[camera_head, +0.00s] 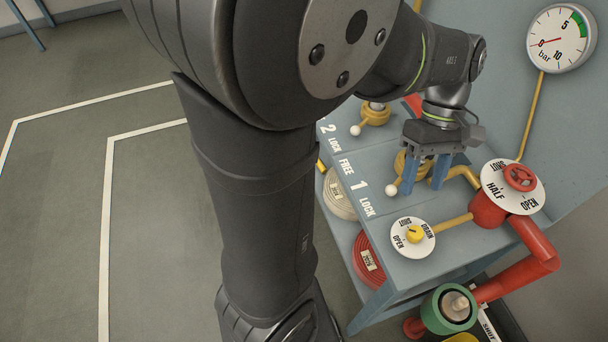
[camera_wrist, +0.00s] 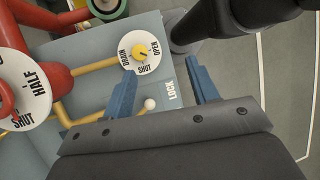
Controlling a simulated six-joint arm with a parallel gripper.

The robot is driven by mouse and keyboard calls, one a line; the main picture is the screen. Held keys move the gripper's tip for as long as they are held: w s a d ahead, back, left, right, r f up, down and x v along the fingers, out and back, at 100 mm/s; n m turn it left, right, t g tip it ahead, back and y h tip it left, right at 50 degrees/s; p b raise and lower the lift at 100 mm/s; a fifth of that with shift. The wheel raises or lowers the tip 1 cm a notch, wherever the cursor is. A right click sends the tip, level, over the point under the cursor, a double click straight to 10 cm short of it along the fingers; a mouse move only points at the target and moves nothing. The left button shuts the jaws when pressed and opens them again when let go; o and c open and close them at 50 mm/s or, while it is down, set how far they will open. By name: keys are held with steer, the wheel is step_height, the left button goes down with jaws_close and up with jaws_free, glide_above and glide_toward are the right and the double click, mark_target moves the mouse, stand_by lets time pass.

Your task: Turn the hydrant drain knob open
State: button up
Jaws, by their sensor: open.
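The hydrant drain knob (camera_head: 414,234) is a small yellow knob on a white round dial (camera_head: 401,249) marked DRAIN, SHUT and OPEN, on the blue-grey bench. It also shows in the wrist view (camera_wrist: 141,55), ahead of my fingers. I cannot clearly tell which mark it points at. My gripper (camera_head: 422,188) is open, its blue fingers pointing down over the yellow fitting beside label 1, behind the drain dial and apart from the knob. In the wrist view my gripper (camera_wrist: 161,68) has nothing held between its spread fingers.
A white ball end (camera_head: 391,190) is close to my left finger in the head view. A red handwheel (camera_head: 519,177) on a white SHUT/HALF/OPEN dial stands right of the drain knob. Red pipe (camera_head: 530,240), yellow pipes, a green-rimmed fitting (camera_head: 449,309) and a gauge (camera_head: 560,39) surround it.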

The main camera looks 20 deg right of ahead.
steer(key=s+r+t+h, duration=0.3)
steer(key=r+t, duration=0.2)
steer(key=r, duration=0.6)
steer(key=w+a+f+m+t+h, duration=0.1)
steer(key=w+a+f, duration=0.4)
steer(key=a, duration=0.5)
steer(key=w+a+f+m+t+h, duration=0.1)
steer(key=w+a+f, duration=0.4)
steer(key=a, duration=0.5)
steer(key=shift+f+m+t, duration=0.7)
steer(key=shift+m, duration=0.3)
